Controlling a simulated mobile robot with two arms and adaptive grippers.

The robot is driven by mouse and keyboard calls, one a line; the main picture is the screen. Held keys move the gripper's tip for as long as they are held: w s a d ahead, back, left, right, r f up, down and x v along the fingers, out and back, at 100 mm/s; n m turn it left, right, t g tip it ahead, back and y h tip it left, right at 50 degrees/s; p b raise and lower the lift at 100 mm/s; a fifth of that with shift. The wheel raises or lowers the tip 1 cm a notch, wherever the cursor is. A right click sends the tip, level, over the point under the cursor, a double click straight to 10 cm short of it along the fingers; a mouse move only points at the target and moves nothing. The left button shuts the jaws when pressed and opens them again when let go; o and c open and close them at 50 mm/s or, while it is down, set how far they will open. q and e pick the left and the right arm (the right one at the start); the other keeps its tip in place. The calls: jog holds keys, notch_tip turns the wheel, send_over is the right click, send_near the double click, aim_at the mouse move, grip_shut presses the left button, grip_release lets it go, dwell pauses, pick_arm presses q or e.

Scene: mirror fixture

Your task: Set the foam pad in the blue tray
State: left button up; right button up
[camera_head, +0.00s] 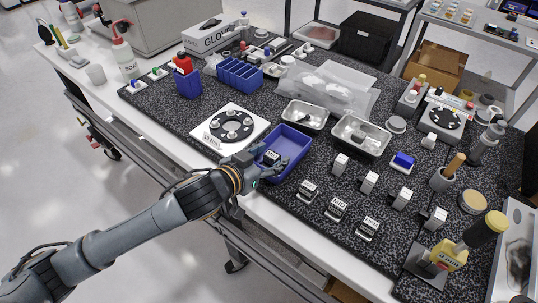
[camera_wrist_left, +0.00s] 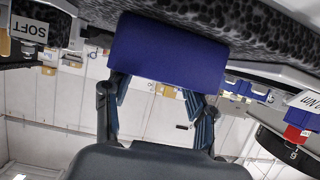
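The blue tray (camera_head: 297,141) lies on the speckled dark mat near the front edge. My left gripper (camera_head: 259,162) is at the tray's left end. A small dark block with a pale label (camera_head: 271,157) shows at the fingertips, within the tray's outline; I cannot tell whether it is held or resting, or whether it is the foam pad. In the left wrist view a blue surface (camera_wrist_left: 165,50), apparently the tray, hides the fingertips. Both fingers show apart below it. A block marked SOFT (camera_wrist_left: 30,28) is at the left there.
Three labelled blocks (camera_head: 336,208) stand in a row to the right of the tray. Two metal trays (camera_head: 360,135) are behind it. A white plate with a black disc (camera_head: 231,124) is at its left. Bare mat lies between the tray and the labelled blocks.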

pick_arm(q)
jog(key=shift+s+r, duration=0.1)
jog(key=shift+r, duration=0.05)
jog(key=b+v, duration=0.1)
jog(key=v, duration=1.1)
